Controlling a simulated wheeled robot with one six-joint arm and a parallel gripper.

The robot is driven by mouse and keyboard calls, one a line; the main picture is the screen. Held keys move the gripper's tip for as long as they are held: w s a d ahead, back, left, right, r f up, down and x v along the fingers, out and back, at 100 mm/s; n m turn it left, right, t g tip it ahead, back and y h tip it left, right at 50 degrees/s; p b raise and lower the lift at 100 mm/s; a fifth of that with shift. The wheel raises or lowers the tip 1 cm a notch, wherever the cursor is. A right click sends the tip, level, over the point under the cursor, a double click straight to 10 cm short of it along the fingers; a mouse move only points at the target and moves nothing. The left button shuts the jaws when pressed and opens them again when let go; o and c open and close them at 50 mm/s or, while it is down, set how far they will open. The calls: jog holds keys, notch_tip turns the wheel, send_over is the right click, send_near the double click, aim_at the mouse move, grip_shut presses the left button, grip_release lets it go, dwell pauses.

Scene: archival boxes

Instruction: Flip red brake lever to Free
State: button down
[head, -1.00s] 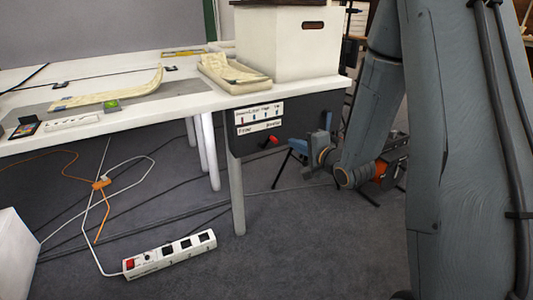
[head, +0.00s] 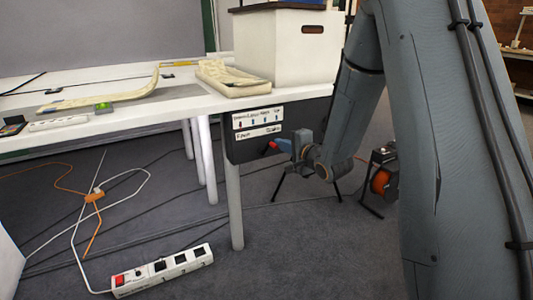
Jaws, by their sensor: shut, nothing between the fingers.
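The red brake lever (head: 272,146) is on a dark panel (head: 243,150) under the table's right end, below two white label strips. The lower strip (head: 259,133) reads what looks like "Free" at its left; its right word is hard to read. The lever's red end is small and sits under the right half of this strip. My gripper (head: 297,146) is shut and empty just right of the lever. I cannot tell whether gripper and lever touch.
The white table (head: 130,113) carries a large white box (head: 290,50) and papers. A table leg (head: 234,205) stands below the panel. A power strip (head: 162,270) and cables lie on the floor. A dark tripod stand with an orange disc (head: 380,182) is behind my arm.

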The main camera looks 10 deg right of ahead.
jog(key=shift+s+a+p, duration=0.2)
jog(key=shift+a, duration=0.6)
jog(key=shift+s+a+p, duration=0.25)
jog(key=shift+a, duration=0.6)
jog(key=shift+s+a+p, duration=0.2)
jog(key=shift+a, duration=0.6)
jog(key=s+d+p, duration=0.3)
jog(key=s+d, duration=0.1)
jog(key=s, duration=0.2)
jog(key=shift+d, duration=0.1)
